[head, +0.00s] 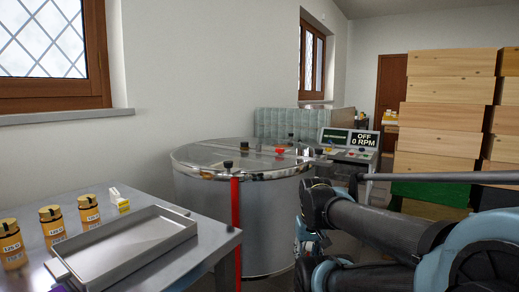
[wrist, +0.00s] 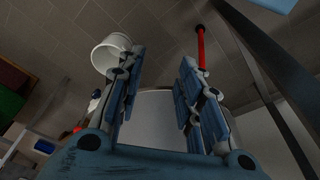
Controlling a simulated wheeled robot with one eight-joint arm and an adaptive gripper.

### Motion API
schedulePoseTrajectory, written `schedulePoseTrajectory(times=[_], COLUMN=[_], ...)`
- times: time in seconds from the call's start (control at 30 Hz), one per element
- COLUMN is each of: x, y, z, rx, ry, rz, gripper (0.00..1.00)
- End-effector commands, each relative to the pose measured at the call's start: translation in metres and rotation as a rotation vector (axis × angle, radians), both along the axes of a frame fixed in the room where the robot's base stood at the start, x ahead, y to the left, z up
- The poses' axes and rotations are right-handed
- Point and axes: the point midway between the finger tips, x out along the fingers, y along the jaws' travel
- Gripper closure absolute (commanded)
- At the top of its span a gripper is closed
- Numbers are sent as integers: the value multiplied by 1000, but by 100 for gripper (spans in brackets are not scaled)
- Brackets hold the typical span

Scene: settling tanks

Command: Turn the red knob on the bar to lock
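In the head view a small red knob (head: 280,151) shows on top of the big round steel tank (head: 240,205), near the middle of its lid. The wrist view looks onto a tiled floor, and I cannot make out the red knob there. My arm fills the lower right of the head view, right of the tank.
A steel table (head: 205,250) with a shallow tray (head: 125,250) and several amber jars stands at the left. A red post (head: 236,230) stands before the tank. A control panel (head: 349,140) reads OFF, 0 RPM. Stacked wooden boxes (head: 440,115) stand right. A white bucket (wrist: 108,53) is on the floor.

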Motion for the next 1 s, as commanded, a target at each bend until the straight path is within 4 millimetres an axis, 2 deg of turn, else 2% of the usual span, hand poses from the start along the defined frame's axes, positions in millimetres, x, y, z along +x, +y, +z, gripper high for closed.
schedulePoseTrajectory(times=[0.37, 0.47, 0.57, 0.67, 0.77, 1.0], x=[0, -6, -1, 16, 40, 105], y=[0, 0, 0, 1, 2, 2], z=[0, 6, 18, 44, 78, 163], rx=[0, 1, 3, 9, 18, 38], ry=[0, -9, -9, -3, 5, 29], rz=[0, -2, -17, -48, -95, -225], gripper=[67, 44, 43, 43, 43, 43])
